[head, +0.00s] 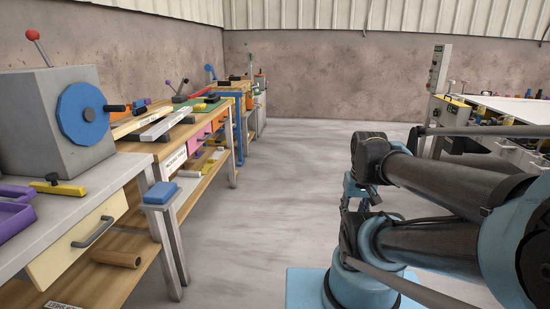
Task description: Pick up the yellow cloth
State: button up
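I cannot make out a yellow cloth in the head view. A yellow bar-like piece with a dark knob (58,187) lies on the near left workbench, and it looks rigid rather than like cloth. A blue and dark jointed arm (440,180) fills the right side of the view and stays well apart from the bench. I cannot make out any gripper fingertips on it.
The near workbench (90,185) carries a grey machine with a blue wheel (83,117) and purple trays (12,215). A second bench continues behind. The grey floor (280,200) in the middle is clear.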

aim_at(198, 107)
jog(key=u, duration=0.05)
jog(key=i, duration=2.1)
jog(key=u, duration=0.75)
jog(key=i, duration=1.05)
jog(key=u, duration=0.35)
